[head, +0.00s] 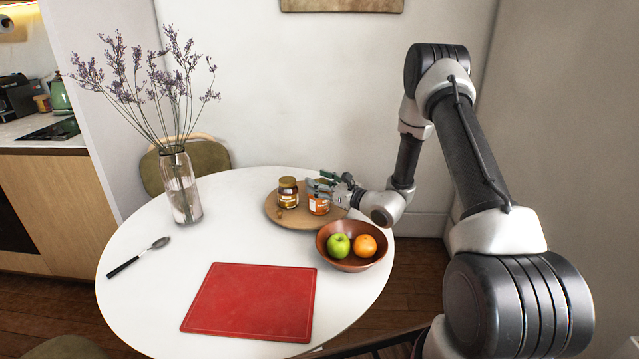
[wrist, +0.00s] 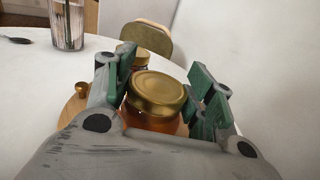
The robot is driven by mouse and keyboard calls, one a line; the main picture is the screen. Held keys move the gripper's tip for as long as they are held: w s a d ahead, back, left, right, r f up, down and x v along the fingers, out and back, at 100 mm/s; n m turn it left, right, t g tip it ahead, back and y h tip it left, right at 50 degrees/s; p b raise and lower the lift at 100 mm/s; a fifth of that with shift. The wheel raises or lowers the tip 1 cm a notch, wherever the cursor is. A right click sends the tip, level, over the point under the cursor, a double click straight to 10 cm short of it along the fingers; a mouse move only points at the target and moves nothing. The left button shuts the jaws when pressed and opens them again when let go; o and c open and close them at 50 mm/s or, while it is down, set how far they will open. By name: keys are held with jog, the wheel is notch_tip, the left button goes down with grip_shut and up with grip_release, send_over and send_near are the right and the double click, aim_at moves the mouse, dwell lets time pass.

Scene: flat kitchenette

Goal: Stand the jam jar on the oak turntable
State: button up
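The orange jam jar (head: 319,205) stands upright at the right part of the oak turntable (head: 274,213). Its gold lid fills the middle of the wrist view (wrist: 158,92), with amber-orange glass below. My gripper (head: 322,186) reaches in from the right. Its green-padded fingers (wrist: 160,85) lie close along both sides of the jar and appear shut on it. The jar's base looks to be at the board's surface, but the contact is too small to see clearly. The turntable also shows at the left of the jar in the wrist view (wrist: 72,108).
A darker jar with a gold lid (head: 287,193) stands on the turntable, left of the jam jar. A brown bowl (head: 330,258) with an apple and an orange stands in front. A glass vase (head: 180,190), a spoon (head: 140,256) and a red mat (head: 250,300) occupy the table.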

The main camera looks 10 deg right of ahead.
jog(key=o, duration=0.3)
jog(key=shift+r, duration=0.1)
